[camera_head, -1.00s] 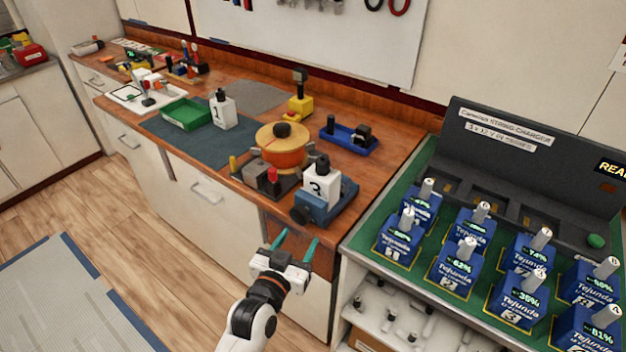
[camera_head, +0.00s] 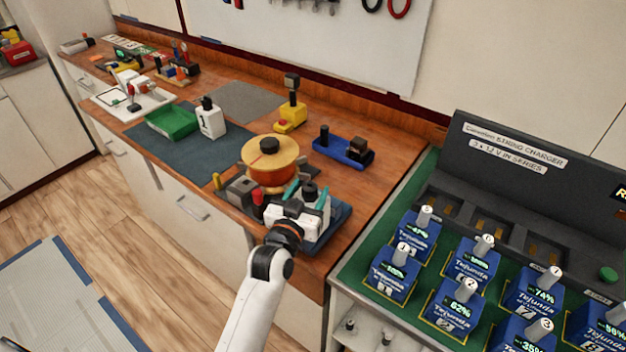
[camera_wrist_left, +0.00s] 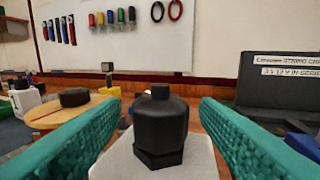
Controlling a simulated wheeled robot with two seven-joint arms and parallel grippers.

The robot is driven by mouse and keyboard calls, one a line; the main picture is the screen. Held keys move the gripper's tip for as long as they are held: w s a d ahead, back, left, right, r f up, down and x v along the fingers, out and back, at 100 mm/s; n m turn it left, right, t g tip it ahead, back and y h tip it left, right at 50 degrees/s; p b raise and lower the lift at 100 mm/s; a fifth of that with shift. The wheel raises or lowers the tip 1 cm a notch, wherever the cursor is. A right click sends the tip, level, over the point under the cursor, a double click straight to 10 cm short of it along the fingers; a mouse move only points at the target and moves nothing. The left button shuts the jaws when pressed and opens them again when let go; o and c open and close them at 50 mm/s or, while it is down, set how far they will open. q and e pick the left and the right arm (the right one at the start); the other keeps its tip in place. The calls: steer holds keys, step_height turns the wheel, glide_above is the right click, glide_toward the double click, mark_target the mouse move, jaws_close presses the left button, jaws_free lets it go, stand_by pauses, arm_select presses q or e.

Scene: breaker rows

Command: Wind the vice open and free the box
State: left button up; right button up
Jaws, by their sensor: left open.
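In the head view my gripper hides most of the box and much of the vice, including any winding handle. My left gripper (camera_head: 307,196) is open, with its teal fingers on either side of the knob. In the left wrist view the black knob (camera_wrist_left: 161,125) stands between the spread fingers (camera_wrist_left: 162,135), with gaps on both sides, above the pale box top (camera_wrist_left: 190,165). My right gripper is not in view.
An orange round pot-like item (camera_head: 270,165) stands close behind and left of the vice. The charger bench (camera_head: 345,270) with several blue batteries is to the right. The blue-grey mat has clear room.

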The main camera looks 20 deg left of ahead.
mark_target(314, 182)
arm_select(q)
steer(key=shift+w+r, duration=0.1)
steer(key=shift+w, duration=1.4)
steer(key=shift+w+d, duration=0.1)
steer(key=shift+w, duration=0.15)
steer(key=shift+c, duration=0.7)
jaws_close()
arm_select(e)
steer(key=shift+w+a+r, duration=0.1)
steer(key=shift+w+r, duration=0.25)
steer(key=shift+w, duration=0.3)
arm_select(q)
steer(key=shift+w+p, duration=0.1)
steer(key=shift+p, duration=0.25)
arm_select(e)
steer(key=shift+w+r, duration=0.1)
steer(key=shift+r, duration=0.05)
arm_select(q)
steer(key=shift+o, duration=0.8)
jaws_free()
